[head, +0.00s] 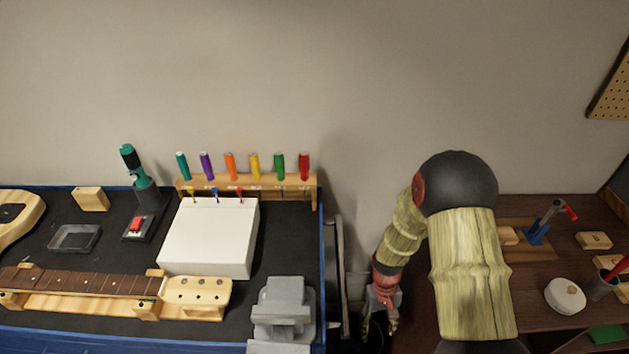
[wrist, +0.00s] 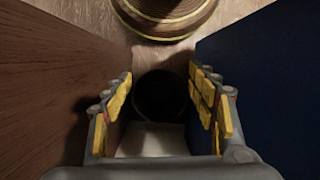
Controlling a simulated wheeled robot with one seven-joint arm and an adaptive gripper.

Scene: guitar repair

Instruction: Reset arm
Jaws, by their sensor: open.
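My arm hangs down in the gap between the blue-edged workbench and the brown wooden bench in the head view. My gripper (head: 380,314) is at the lower end of the arm, partly cut off from clear sight there. In the wrist view my gripper (wrist: 162,110) is open, with yellow pads on both fingers and nothing between them. A dark round opening (wrist: 160,92) lies beyond the fingertips.
The blue-edged workbench (head: 285,240) stands left, with a white box (head: 210,238), a screwdriver rack (head: 248,186), a guitar neck (head: 85,281) and a grey vise (head: 282,310). The brown bench (head: 405,325) stands right, with a white round container (head: 565,296). Bench sides flank my gripper closely.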

